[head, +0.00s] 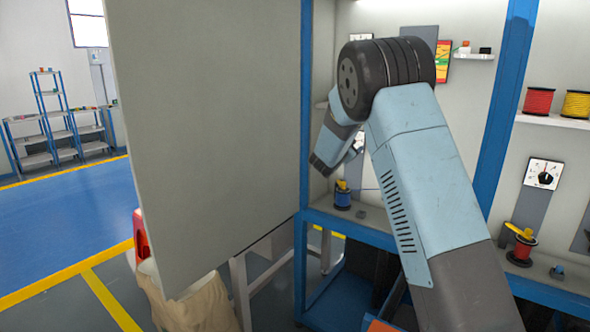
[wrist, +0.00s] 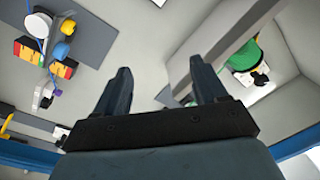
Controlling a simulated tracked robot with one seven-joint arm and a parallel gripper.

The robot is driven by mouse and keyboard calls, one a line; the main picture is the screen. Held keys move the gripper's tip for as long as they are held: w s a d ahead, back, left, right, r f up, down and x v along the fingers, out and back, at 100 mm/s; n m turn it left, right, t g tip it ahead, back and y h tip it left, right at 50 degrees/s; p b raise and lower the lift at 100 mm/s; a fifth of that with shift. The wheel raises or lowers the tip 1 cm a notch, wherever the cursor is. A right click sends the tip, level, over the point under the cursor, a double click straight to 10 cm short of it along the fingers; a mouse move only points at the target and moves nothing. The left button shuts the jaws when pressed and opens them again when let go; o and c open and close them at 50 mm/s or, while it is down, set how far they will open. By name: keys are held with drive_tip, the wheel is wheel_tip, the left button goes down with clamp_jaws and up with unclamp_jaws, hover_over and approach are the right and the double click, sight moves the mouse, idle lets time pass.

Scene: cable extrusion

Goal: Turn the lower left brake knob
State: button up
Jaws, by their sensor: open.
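My gripper (wrist: 160,64) is open in the wrist view, with nothing between its two dark fingers. In the head view my arm reaches into the left bay and hides much of it; the gripper is not clear there. A blue spool with a yellow piece on top (head: 343,195) stands low in that bay, just below and left of my arm. I cannot tell for sure which part is the lower left brake knob. In the wrist view, a grey panel at upper left carries a blue round piece (wrist: 67,27), a yellow one (wrist: 61,51) and red-yellow blocks (wrist: 64,69), apart from the fingers.
A blue post (head: 508,90) divides the bays. A large grey panel (head: 215,120) stands left of my arm. To the right are red (head: 538,101) and yellow (head: 575,104) spools, a dial (head: 543,173) and a lower red spool (head: 521,248). A green spool (wrist: 243,56) shows in the wrist view.

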drive_tip(key=s+a+r+n+g+y, duration=0.1)
drive_tip(key=s+r+n+y, duration=0.45)
drive_tip(key=s, duration=0.55)
drive_tip(key=s+r+n+g+y, duration=0.1)
drive_tip(key=s+r+n+y, duration=0.4)
drive_tip(key=s, duration=0.7)
drive_tip(key=s+d+f+n+g, duration=0.1)
drive_tip(key=s+f+g, duration=0.1)
drive_tip(key=s, duration=1)
drive_tip(key=s+d+f+n+g, duration=0.1)
drive_tip(key=s+f+n+g, duration=0.1)
drive_tip(key=s, duration=0.9)
drive_tip(key=s+d+f+n+g, duration=0.1)
drive_tip(key=s+f+g, duration=0.3)
drive_tip(key=s, duration=0.8)
drive_tip(key=shift+s+d+f, duration=0.3)
drive_tip(key=shift+d+f, duration=0.1)
drive_tip(key=shift+d, duration=0.05)
drive_tip(key=shift+n, duration=0.25)
